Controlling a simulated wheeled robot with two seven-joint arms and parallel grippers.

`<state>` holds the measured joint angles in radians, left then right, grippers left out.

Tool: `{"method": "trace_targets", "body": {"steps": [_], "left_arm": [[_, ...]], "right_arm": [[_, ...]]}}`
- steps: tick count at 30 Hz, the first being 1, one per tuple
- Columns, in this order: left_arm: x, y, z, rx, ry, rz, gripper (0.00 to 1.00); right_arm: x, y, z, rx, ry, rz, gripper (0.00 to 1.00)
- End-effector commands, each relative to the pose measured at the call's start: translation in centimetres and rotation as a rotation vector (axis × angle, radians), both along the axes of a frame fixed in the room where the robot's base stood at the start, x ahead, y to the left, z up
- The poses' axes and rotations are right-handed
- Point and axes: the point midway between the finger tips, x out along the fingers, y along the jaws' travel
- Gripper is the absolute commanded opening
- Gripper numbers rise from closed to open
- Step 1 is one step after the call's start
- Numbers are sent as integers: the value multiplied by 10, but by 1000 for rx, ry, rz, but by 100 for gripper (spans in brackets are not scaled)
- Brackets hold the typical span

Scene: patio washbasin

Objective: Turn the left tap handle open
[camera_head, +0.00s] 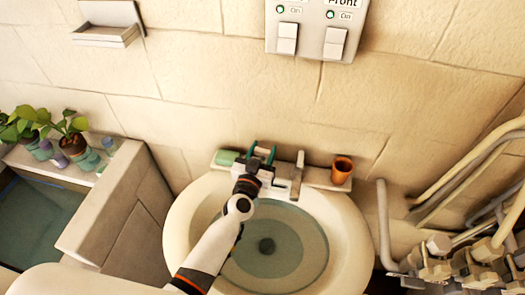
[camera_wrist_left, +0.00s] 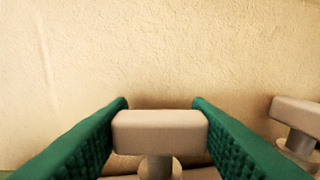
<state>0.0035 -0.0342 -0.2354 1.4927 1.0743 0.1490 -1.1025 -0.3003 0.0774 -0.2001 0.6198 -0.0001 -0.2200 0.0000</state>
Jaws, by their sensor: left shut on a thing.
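My left gripper (camera_head: 262,154) reaches over the washbasin (camera_head: 182,228) to the back ledge, at the tap. In the left wrist view, its green ribbed fingers (camera_wrist_left: 160,106) stand on both sides of the pale left tap handle (camera_wrist_left: 158,132) and are shut on it. The handle's bar lies crosswise between the fingers, above a round stem. In the head view the gripper mostly hides this handle. The right tap handle (camera_head: 298,168) stands free to the right, and shows at the right edge of the left wrist view (camera_wrist_left: 297,112). My right gripper is not in view.
An orange cup (camera_head: 342,170) stands on the ledge right of the tap, and a green soap-like block (camera_head: 227,157) lies left of it. A switch panel (camera_head: 310,58) hangs on the wall above. Pipes (camera_head: 384,225) crowd the right side; potted plants (camera_head: 75,143) stand at left.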

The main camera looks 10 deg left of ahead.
Motion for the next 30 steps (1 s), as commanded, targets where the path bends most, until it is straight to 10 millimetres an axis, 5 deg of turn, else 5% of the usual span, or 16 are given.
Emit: {"method": "trace_targets", "body": {"steps": [6, 16, 17, 20, 30], "left_arm": [[0, 0, 2, -3, 3, 107, 23], [0, 0, 0, 0, 0, 125, 23], [0, 0, 0, 0, 0, 125, 50], [0, 0, 0, 0, 0, 124, 67], [-3, 0, -1, 0, 1, 123, 67]], "right_arm": [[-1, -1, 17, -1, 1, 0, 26], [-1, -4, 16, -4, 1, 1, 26], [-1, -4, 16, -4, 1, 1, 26], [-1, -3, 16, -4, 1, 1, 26], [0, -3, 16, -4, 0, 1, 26]]}}
